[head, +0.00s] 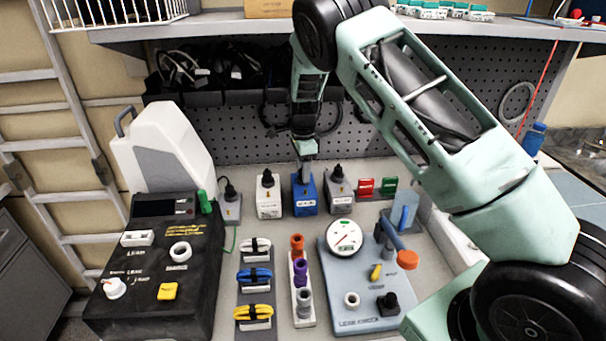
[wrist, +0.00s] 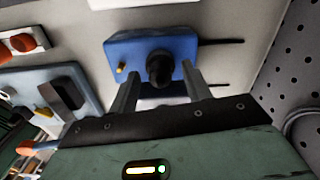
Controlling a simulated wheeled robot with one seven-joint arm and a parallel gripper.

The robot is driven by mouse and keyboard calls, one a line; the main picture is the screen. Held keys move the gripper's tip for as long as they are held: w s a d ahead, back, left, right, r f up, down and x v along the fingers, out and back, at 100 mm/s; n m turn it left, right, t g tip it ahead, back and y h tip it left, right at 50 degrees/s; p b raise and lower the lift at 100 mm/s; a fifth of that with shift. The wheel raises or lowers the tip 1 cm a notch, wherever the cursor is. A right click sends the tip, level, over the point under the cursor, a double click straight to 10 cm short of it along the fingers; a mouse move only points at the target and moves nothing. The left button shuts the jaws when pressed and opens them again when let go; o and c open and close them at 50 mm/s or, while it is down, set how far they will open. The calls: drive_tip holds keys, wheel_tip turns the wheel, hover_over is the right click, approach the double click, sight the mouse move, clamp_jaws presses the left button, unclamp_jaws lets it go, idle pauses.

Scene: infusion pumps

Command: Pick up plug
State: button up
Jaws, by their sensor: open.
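A blue box (head: 305,198) stands in a row of pump boxes at the back of the table. A black round plug (wrist: 159,70) sits on this blue box (wrist: 125,50) in the wrist view. My gripper (wrist: 161,80) is open, with one finger on each side of the plug. I cannot tell whether the fingers touch it. In the head view my gripper (head: 304,178) points down over the blue box and hides its plug. Similar black plugs (head: 268,178) top the neighbouring boxes.
A white box (head: 268,206) and a grey box (head: 338,201) stand close on either side. A black console (head: 155,265), cable rack (head: 255,285) and blue-grey panel (head: 365,290) lie in front. A shelf (head: 240,27) overhangs, with a pegboard behind.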

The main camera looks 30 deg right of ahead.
drive_tip(key=c, duration=1.1)
clamp_jaws()
